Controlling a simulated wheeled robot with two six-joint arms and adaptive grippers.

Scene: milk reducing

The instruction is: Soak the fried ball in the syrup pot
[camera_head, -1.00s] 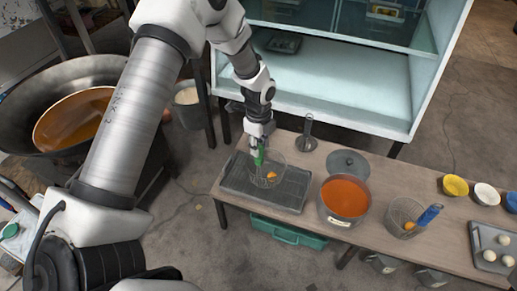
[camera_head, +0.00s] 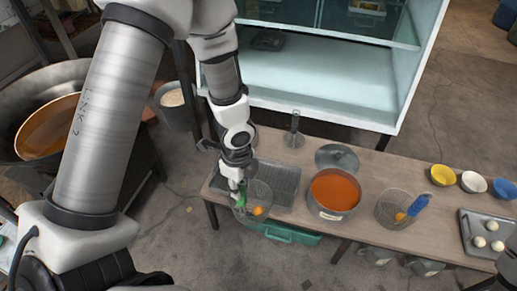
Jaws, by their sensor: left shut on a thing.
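My left gripper (camera_head: 237,182) is shut on the green handle (camera_head: 241,194) of a wire strainer (camera_head: 262,192). A small orange fried ball (camera_head: 257,210) lies in that strainer. The strainer appears in front of the front left part of the dark rack tray; its height above the table is hard to tell. A metal pot (camera_head: 332,214) full of orange-red liquid, which looks like the syrup pot, stands to the right of the tray. A second strainer with a blue handle (camera_head: 419,204) stands further right with another orange ball (camera_head: 400,216) in it.
The rack tray (camera_head: 285,176) lies on the wooden table (camera_head: 365,225). A round lid (camera_head: 337,157) and an upright metal utensil (camera_head: 294,135) are behind the pot. Bowls (camera_head: 443,175) and a tray of pale balls (camera_head: 470,222) are at right. A glass cabinet (camera_head: 320,80) stands behind.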

